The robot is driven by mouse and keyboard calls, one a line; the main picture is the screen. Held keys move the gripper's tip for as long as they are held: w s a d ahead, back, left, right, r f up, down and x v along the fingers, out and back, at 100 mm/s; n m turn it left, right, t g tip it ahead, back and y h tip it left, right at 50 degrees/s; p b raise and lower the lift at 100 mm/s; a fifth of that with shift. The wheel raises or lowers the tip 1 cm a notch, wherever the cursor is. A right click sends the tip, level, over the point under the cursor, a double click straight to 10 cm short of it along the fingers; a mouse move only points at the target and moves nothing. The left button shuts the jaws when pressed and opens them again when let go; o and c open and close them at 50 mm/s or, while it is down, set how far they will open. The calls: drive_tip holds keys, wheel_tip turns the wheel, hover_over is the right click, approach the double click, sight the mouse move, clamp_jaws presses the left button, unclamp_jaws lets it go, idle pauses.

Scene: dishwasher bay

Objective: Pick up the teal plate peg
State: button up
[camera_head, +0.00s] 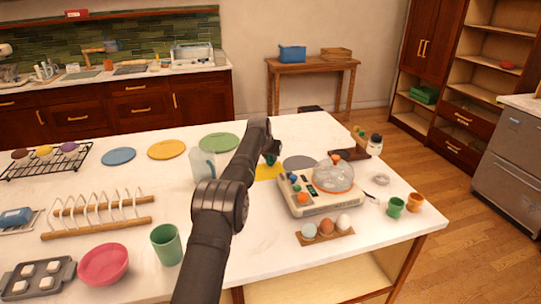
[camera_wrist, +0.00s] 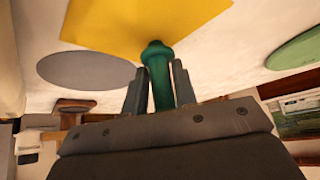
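The teal plate peg (camera_wrist: 160,75) is between the two fingers of my gripper (camera_wrist: 158,82) in the wrist view, with its rounded knob past the fingertips. The fingers lie close along both sides of its shaft and look shut on it. In the head view the peg (camera_head: 270,160) shows as a small dark green piece at the end of my arm, over a yellow sheet (camera_head: 266,175). My arm hides much of the gripper there. I cannot tell whether the peg touches the sheet.
A grey disc (camera_head: 299,162) lies right of the sheet, and a green disc (camera_head: 219,142) lies behind left. A clear pitcher (camera_head: 203,166) stands left of my arm. A cream appliance with a glass dome (camera_head: 334,174) stands close on the right. A white rack (camera_head: 98,208) is farther left.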

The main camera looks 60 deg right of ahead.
clamp_jaws()
